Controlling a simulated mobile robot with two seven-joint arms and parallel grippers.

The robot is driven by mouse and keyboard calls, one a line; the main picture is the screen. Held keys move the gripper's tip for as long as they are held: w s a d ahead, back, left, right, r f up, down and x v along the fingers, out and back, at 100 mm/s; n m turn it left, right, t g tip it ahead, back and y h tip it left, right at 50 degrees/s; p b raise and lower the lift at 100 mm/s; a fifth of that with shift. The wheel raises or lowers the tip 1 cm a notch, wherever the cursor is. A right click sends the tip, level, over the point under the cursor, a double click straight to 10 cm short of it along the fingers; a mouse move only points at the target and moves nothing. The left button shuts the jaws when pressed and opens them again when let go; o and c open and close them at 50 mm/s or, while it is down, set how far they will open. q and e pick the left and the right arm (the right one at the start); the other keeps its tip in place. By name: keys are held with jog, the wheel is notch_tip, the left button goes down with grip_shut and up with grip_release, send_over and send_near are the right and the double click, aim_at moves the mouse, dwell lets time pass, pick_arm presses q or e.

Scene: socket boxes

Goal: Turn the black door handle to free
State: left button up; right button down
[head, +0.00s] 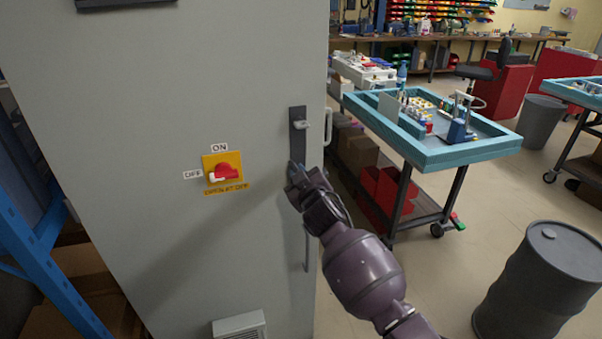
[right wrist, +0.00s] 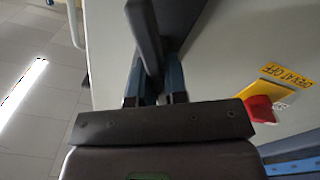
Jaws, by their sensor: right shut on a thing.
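The black door handle (head: 307,245) runs down the right edge of the grey cabinet door (head: 150,110), below a dark plate (head: 298,135) with a small grey latch. My right gripper (head: 294,172) is at the upper part of the handle and hides part of it. In the right wrist view the dark handle (right wrist: 146,35) passes between the two fingers of my right gripper (right wrist: 157,85), which are shut on it. A red switch (head: 224,173) on a yellow plate sits to the left of the handle. My left gripper is in neither view.
A blue rack (head: 40,250) stands left of the cabinet. A teal-topped workbench (head: 430,150) is behind on the right. A dark barrel (head: 545,280) stands at the lower right, with open floor between.

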jog(key=n, duration=0.6)
jog(key=shift+a+f+n, duration=0.15)
jog(key=shift+a+n, duration=0.05)
jog(key=shift+n, duration=0.1)
jog(key=n, duration=0.3)
jog(key=n+p, duration=0.1)
jog(key=n, duration=0.1)
jog(key=shift+s+a+f, duration=0.1)
jog(key=shift+f, duration=0.15)
jog(key=shift+n, duration=0.3)
jog(key=c, duration=1.1)
grip_release()
jog(key=shift+c, duration=0.2)
jog(key=shift+s+f, duration=0.1)
jog(key=v, duration=1)
jog(key=shift+s, duration=0.3)
